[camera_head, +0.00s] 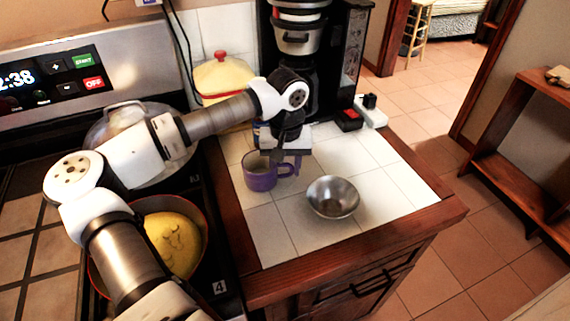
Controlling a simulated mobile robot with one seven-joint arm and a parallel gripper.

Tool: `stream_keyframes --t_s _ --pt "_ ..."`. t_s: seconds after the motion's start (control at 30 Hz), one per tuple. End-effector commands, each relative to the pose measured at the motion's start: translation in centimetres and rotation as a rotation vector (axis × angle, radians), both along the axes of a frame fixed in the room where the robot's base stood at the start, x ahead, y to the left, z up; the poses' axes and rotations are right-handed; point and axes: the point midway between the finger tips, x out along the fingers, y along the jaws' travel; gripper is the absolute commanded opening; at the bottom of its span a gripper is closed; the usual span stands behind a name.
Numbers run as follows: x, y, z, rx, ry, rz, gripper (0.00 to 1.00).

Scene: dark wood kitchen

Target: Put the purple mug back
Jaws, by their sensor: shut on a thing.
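The purple mug (261,178) is upright on or just above the white tiled counter, left of a metal bowl; I cannot tell if its base touches the tiles. My gripper (290,160) comes down from above at the mug's right side, where its handle is. It is shut on the mug. The fingertips are small and partly hidden, so the exact grip is hard to see.
The metal bowl (333,197) stands close on the right. A coffee maker (297,75) and a yellow lidded pot (224,78) stand behind. The stove, with a pan of yellow food (176,243), is at left. Bare tiles (375,185) lie right of the bowl.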

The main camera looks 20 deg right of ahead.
Motion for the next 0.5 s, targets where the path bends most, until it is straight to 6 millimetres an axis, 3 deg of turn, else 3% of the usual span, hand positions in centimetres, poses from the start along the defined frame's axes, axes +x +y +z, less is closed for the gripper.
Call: stream_keyframes --t_s 0.13,0.17,0.3,0.5 --pt "0.02 -0.01 -0.36 0.0 0.0 0.0 0.0" --pt "0.0 0.0 -0.35 0.0 0.0 0.0 0.42" --pt "0.0 -0.01 -0.23 0.0 0.0 0.0 0.6" --pt "0.0 -0.01 -0.22 0.0 0.0 0.0 0.62"
